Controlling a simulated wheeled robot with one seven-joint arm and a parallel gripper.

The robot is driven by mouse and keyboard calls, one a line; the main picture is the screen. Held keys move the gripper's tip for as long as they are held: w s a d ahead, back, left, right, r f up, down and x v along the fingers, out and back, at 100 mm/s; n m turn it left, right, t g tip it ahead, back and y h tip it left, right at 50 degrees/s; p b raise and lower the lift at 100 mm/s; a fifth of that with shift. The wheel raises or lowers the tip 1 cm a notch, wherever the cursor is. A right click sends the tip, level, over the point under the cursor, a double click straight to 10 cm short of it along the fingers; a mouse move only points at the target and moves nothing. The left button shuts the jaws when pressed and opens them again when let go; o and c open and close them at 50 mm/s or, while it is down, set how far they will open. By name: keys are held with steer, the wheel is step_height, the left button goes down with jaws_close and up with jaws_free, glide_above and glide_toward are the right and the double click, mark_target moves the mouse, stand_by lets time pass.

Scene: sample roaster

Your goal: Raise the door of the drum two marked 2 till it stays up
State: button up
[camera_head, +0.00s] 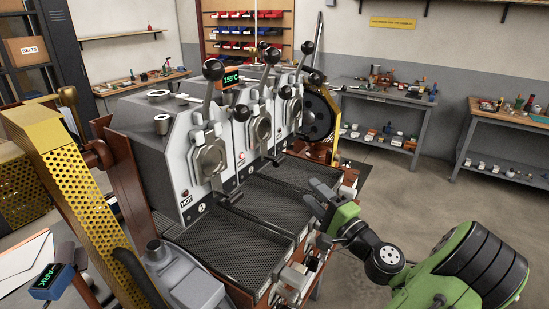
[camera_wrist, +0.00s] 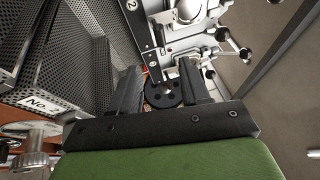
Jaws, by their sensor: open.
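Drum two (camera_head: 245,147) is the middle unit of the roaster's row of three. Its round door (camera_head: 262,128) looks down over the front, with a dark handle (camera_head: 273,157) sticking out below. A black-knobbed lever (camera_head: 271,57) stands above it. In the wrist view the plate marked 2 (camera_wrist: 131,6) shows at the top, beside metal front parts (camera_wrist: 187,12). My gripper (camera_head: 320,194) is open and empty, to the right of drum two's front and over the trays. Its two dark fingers (camera_wrist: 160,90) are apart in the wrist view, touching no door part that I can see.
Perforated cooling trays (camera_head: 222,245) lie below the drums; one carries a No. 2 label (camera_wrist: 42,103). Drum one (camera_head: 186,170), marked HOT, stands left. A black wheel (camera_head: 317,115) is at the far end. A yellow perforated guard (camera_head: 75,195) stands left. Floor is free at right.

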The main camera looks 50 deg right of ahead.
mark_target(279, 158)
steer(key=p+x, duration=0.3)
steer(key=x, duration=1.1)
steer(key=shift+w+r, duration=0.1)
steer(key=shift+w, duration=0.25)
jaws_close()
